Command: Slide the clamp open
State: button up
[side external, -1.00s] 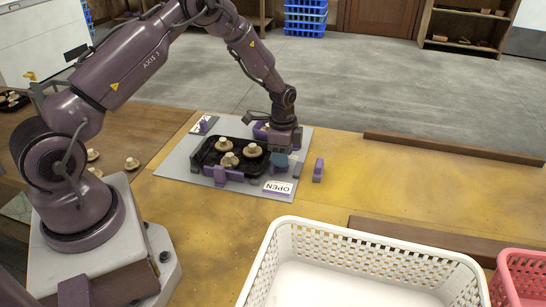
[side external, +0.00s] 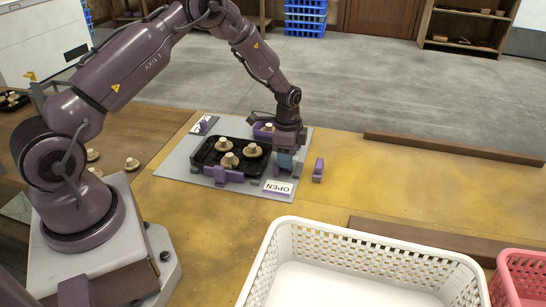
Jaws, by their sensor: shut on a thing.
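A black tray (side external: 207,158) with several mushrooms (side external: 252,150) sits on a grey plate (side external: 172,173). Purple clamp parts stand around it: one at the front (side external: 228,175), one at the back (side external: 262,129), and a separate purple block (side external: 318,170) to the right of the plate. My gripper (side external: 286,163) is low over the plate's right side, just right of the tray. It is shut on a blue-grey piece that looks like the sliding clamp (side external: 284,160); the fingers hide much of it. A white "OPEN" label (side external: 278,187) lies on the plate in front of it.
A white basket (side external: 365,240) stands at the front, with a pink basket (side external: 520,275) to its right. A wooden strip (side external: 450,148) lies along the table's back right. The yellow table (side external: 400,190) between is mostly clear.

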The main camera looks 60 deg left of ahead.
jog(key=o, duration=0.4)
jog(key=f, duration=0.1)
jog(key=s+a+f, duration=0.1)
jog(key=shift+s+a+f, duration=0.2)
jog(key=shift+f, duration=0.2)
jog(key=shift+o, duration=0.6)
jog(key=shift+r, duration=1.35)
jog(key=shift+o, duration=1.1)
jog(key=shift+r, duration=0.4)
jog(key=shift+w+d+r, duration=0.15)
jog(key=shift+r, duration=0.45)
jog(key=shift+r, duration=0.1)
